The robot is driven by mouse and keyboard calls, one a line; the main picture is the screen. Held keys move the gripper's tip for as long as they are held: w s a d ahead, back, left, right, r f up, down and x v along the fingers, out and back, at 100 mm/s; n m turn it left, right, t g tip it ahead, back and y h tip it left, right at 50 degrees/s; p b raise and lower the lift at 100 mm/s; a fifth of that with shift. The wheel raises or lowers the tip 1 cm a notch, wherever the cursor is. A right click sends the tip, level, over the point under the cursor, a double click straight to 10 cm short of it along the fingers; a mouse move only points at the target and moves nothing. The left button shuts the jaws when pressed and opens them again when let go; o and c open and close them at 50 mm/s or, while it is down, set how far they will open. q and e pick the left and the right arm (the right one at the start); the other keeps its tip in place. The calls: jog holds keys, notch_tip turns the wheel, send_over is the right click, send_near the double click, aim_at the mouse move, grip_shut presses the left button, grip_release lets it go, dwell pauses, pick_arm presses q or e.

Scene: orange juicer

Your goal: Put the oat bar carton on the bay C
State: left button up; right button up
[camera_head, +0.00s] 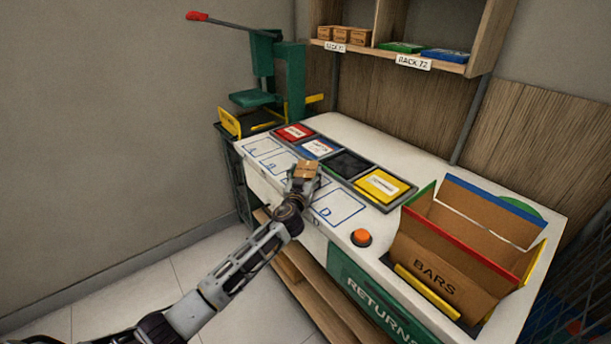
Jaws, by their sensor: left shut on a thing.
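The oat bar carton (306,168) is a small brown box above the white worktop. My left gripper (303,178) is shut on it, reaching in from the lower left. Blue-outlined bays run along the worktop's near side. Bay D (340,207) is bare, to the right of the gripper. The bays marked A and B lie to its left. Bay C is mostly hidden under the gripper and carton. I cannot tell whether the carton touches the worktop. My right gripper is not in view.
Colored panels (383,185) lie behind the bays. An orange button (361,237) and a BARS box (432,284) stand to the right. A green press (290,80) stands at the back left. A shelf (392,52) above holds brown, green and blue cartons.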

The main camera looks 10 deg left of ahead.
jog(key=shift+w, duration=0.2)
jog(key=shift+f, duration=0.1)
pick_arm(q)
jog(key=o, duration=1.2)
jog(key=shift+c, duration=0.2)
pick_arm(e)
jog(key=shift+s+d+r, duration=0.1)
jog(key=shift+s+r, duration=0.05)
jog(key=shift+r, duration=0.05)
